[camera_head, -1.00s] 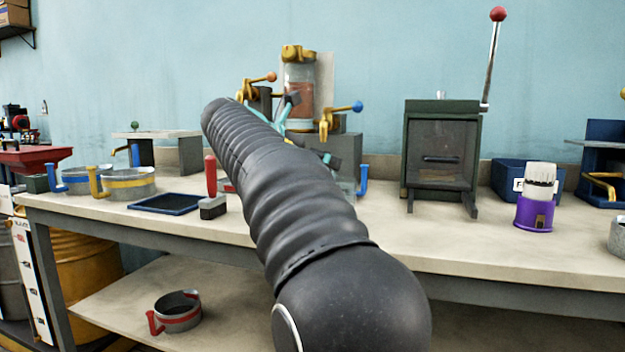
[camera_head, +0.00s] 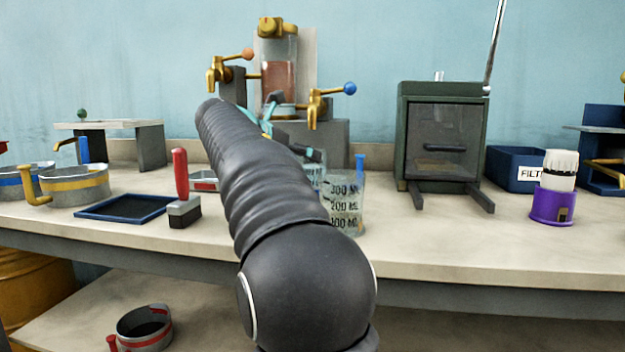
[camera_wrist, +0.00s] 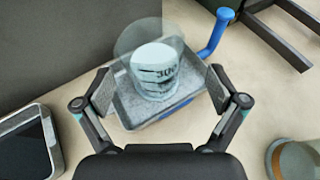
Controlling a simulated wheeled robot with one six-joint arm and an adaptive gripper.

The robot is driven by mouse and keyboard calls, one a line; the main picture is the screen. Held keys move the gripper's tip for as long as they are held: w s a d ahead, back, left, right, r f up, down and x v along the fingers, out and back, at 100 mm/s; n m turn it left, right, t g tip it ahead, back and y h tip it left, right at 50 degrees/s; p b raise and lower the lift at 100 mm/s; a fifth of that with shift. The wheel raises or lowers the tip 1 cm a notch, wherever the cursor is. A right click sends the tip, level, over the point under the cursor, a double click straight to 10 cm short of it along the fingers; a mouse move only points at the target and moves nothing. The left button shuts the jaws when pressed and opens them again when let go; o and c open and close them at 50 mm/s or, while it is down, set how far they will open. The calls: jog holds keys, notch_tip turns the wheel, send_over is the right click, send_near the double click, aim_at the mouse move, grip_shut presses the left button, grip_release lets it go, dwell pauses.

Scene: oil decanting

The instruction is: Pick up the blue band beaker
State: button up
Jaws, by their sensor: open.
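A clear beaker with dark volume marks (camera_wrist: 158,72) stands upright on a grey tray with a blue handle (camera_wrist: 128,112) in the wrist view. My gripper (camera_wrist: 160,90) is open, with one finger on each side of this beaker in the picture; I cannot tell whether they touch it. No blue band can be made out on it. In the head view, part of a glass beaker (camera_head: 313,160) shows behind my arm, which hides most of it and my gripper. Another marked clear beaker (camera_head: 345,208) stands nearer the bench front, right of my arm.
Behind stands a decanting unit with a glass cylinder (camera_head: 278,65) and brass taps. A dark green oven-like box (camera_head: 440,140) is to the right, with a purple-based container (camera_head: 552,205) beyond. A red-handled brush (camera_head: 182,190) and blue-edged tray (camera_head: 125,208) are left.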

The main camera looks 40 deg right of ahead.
jog(key=shift+w+b+x, duration=0.2)
jog(key=shift+x, duration=1.25)
jog(key=shift+w+b+x, duration=0.2)
jog(key=shift+w+x, duration=0.05)
jog(key=shift+x, duration=1.2)
jog(key=shift+r, duration=0.2)
jog(key=c, duration=1.5)
jog(key=shift+c, duration=0.5)
jog(key=shift+r, duration=0.2)
